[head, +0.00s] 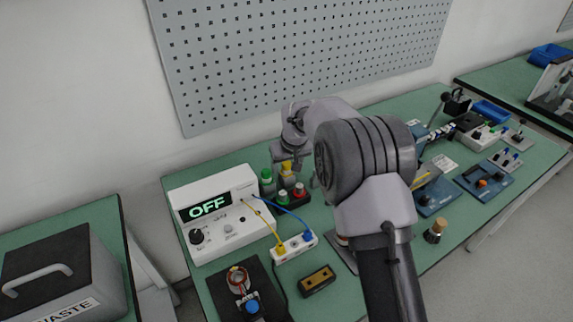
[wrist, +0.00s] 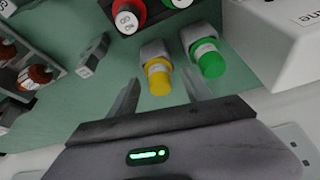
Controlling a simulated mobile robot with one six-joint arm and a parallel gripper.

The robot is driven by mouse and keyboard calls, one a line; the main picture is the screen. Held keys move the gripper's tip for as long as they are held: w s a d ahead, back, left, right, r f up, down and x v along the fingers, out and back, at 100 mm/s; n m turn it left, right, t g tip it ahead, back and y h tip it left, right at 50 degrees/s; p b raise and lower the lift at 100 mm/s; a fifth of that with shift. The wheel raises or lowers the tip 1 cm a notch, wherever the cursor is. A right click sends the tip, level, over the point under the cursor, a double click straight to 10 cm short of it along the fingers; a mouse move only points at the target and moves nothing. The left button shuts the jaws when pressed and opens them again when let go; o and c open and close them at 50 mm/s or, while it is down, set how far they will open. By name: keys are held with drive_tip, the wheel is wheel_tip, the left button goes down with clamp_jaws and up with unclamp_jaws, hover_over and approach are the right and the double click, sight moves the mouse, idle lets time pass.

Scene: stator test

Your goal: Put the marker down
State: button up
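The yellow-capped marker (wrist: 158,76) stands in a grey holder (wrist: 154,49) and points toward the wrist camera. In the head view the yellow marker (head: 286,168) is just below my gripper (head: 290,155). In the wrist view my gripper (wrist: 162,92) is open. Its two fingers are on either side of the yellow cap, with a visible gap to each. The green-capped marker (wrist: 207,58) stands in its own holder right of the yellow one. It also shows in the head view (head: 266,176). The fingertips are hard to see in the head view.
A black block with green and red knobs (head: 299,190) is close by. A white power supply reading OFF (head: 215,215) stands at left, cabled to a white terminal block (head: 295,246). In the wrist view, a rack with brown bottles (wrist: 35,77) is at left.

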drive_tip(key=shift+r+p, duration=0.3)
drive_tip(key=shift+r, duration=0.1)
drive_tip(key=s+d+r+m+p, duration=0.15)
drive_tip(key=s+d+r, duration=0.35)
drive_tip(key=r, duration=0.6)
drive_tip(key=s+d+r+m+p, duration=0.1)
drive_tip(key=s+d+r+p, duration=0.15)
drive_tip(key=s+r, duration=0.65)
drive_tip(key=s+d+r+m+t, duration=0.1)
drive_tip(key=s+d+r+m, duration=0.15)
drive_tip(key=s, duration=0.45)
drive_tip(key=s+d+r+m, duration=0.1)
drive_tip(key=s+d+r, duration=0.3)
drive_tip(key=s, duration=0.4)
drive_tip(key=s+d+f+m, duration=0.1)
drive_tip(key=s+f+m, duration=0.2)
drive_tip(key=s, duration=0.9)
drive_tip(key=shift+d+f+t, duration=0.15)
drive_tip(key=shift+f+t, duration=0.2)
drive_tip(key=shift+t, duration=0.05)
